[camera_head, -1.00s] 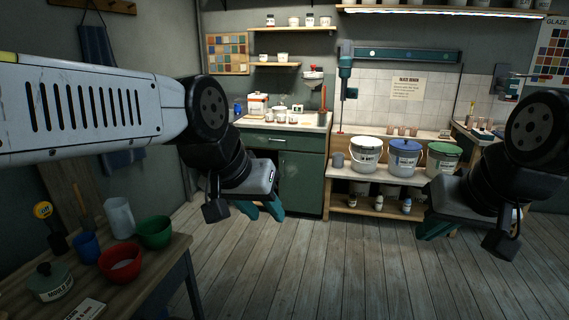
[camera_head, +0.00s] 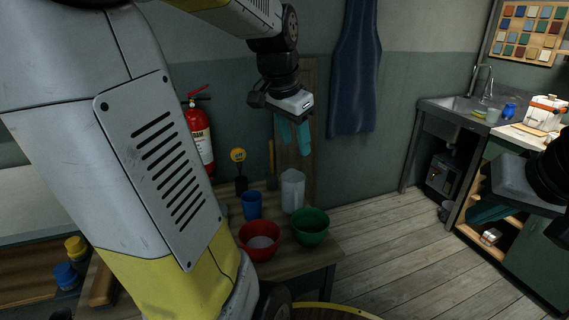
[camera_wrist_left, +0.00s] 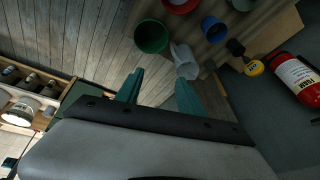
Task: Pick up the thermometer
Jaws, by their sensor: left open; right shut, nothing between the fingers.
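A round yellow-rimmed dial (camera_head: 238,155), which looks like the thermometer, stands upright in a dark holder (camera_head: 241,184) at the back of the wooden table. In the left wrist view the dial (camera_wrist_left: 254,68) is at the right, beside a dark block. My left gripper (camera_head: 293,148) is open and empty. It hangs above the back right of the table, to the right of the dial and apart from it. Its two teal fingers (camera_wrist_left: 158,80) point toward the clear jug in the wrist view. My right gripper (camera_head: 487,213) is shut and empty at the right edge.
A translucent jug (camera_head: 292,190), a blue cup (camera_head: 251,205), a red bowl (camera_head: 260,240) and a green bowl (camera_head: 310,228) stand close together on the table. A fire extinguisher (camera_head: 200,136) hangs behind. A blue apron (camera_head: 354,75) hangs on the wall. Open floor lies right of the table.

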